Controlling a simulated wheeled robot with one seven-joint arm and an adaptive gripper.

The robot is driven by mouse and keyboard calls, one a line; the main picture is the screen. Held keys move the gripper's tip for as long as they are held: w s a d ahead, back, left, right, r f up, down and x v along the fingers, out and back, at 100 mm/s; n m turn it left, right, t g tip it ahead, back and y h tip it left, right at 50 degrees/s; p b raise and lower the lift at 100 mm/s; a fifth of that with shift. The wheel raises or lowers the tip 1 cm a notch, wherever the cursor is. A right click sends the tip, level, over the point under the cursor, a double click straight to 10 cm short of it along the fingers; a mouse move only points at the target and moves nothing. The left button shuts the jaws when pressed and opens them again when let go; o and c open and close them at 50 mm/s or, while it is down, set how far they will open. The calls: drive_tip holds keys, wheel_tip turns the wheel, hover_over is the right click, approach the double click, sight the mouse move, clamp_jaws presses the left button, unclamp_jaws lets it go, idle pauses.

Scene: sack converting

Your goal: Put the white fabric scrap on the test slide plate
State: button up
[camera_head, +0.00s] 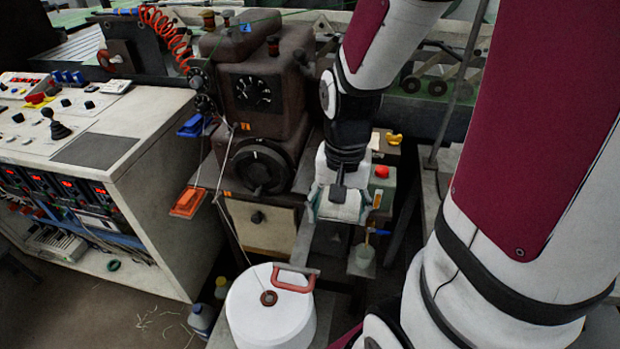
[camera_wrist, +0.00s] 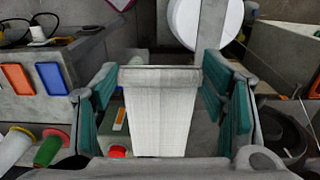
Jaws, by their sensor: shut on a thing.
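My gripper (camera_head: 340,207) is in the middle of the head view, above a grey machine ledge and behind the white round drum. In the wrist view its teal-padded fingers (camera_wrist: 160,92) stand on either side of a pale, finely ribbed white piece, the white fabric scrap (camera_wrist: 158,125), with a grey band along its far edge. The fingers are shut on it and it is held up. In the head view the scrap is hard to tell from the pale fingers. I cannot pick out the test slide plate with certainty.
A white drum (camera_head: 262,318) with a red handle stands in front. A box with a red button (camera_head: 381,172) and a cup (camera_head: 363,257) are close on the right. A dark machine (camera_head: 258,110), an orange tray (camera_head: 188,201) and a control desk (camera_head: 130,125) are to the left.

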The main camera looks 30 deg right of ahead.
drive_tip(key=w+d, duration=0.1)
drive_tip(key=w, duration=0.3)
drive_tip(key=w+d+f, duration=0.1)
drive_tip(key=w, duration=0.3)
drive_tip(key=w+d, duration=0.2)
drive_tip(key=w, duration=0.2)
drive_tip(key=shift+w+f, duration=0.15)
drive_tip(key=shift+w, duration=0.1)
drive_tip(key=shift+f+p, duration=0.35)
drive_tip(key=shift+f, duration=1.35)
drive_tip(key=shift+f, duration=0.1)
drive_tip(key=o, duration=0.8)
drive_tip(key=shift+o, duration=0.2)
drive_tip(key=shift+d, duration=0.1)
